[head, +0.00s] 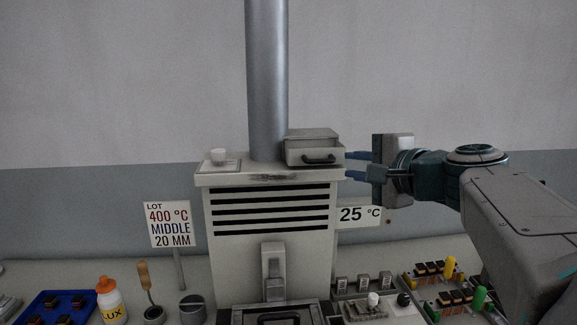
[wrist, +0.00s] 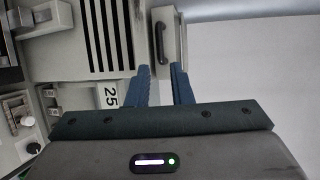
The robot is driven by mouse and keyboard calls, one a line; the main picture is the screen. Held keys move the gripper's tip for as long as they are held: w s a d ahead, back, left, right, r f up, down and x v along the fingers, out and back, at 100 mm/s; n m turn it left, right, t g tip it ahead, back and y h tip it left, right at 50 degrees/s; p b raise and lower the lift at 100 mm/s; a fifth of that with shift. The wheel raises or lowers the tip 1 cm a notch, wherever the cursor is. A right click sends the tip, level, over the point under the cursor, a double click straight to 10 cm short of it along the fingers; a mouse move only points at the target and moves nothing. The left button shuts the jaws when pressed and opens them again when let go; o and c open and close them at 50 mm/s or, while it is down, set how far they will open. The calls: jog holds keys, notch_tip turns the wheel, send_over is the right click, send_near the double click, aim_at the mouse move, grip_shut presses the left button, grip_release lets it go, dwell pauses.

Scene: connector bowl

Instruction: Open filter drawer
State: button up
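The filter drawer (head: 314,149) is a small grey box with a dark handle (head: 319,159) on top of the machine, beside the metal pipe. Its front stands a little out from the housing. My gripper (head: 356,165) is just right of the drawer, its two blue fingers apart and pointing at it. In the wrist view, the drawer (wrist: 178,45) and its dark handle (wrist: 160,42) lie beyond the open fingers (wrist: 162,75). The fingers look empty, and the handle appears apart from them.
A "25 °C" sign (head: 359,215) hangs below my gripper. A lot sign (head: 169,224), flux bottle (head: 112,300) and circuit boards (head: 450,290) stand lower. Space above my gripper is clear.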

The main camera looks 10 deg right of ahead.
jog(key=shift+v, duration=2.2)
jog(key=shift+f, duration=0.1)
jog(key=s+a+f+n+g, duration=0.1)
jog(key=a+f+n+g, duration=0.25)
jog(key=f, duration=0.45)
jog(key=s+a+f+n+g, duration=0.1)
jog(key=a+f+n+g, duration=0.2)
jog(key=f, duration=0.4)
jog(key=s+a+f+n+g+h, duration=0.1)
jog(key=s+f+n, duration=0.3)
jog(key=f, duration=0.4)
jog(key=s+a+f+n+g+h, duration=0.2)
jog(key=s+f+n+g+h, duration=0.1)
jog(key=s+f, duration=0.3)
notch_tip(320, 180, down, 2)
jog(key=shift+f+n+g+h, duration=0.15)
jog(key=shift+n+g+h, duration=0.25)
jog(key=shift+n+g, duration=0.4)
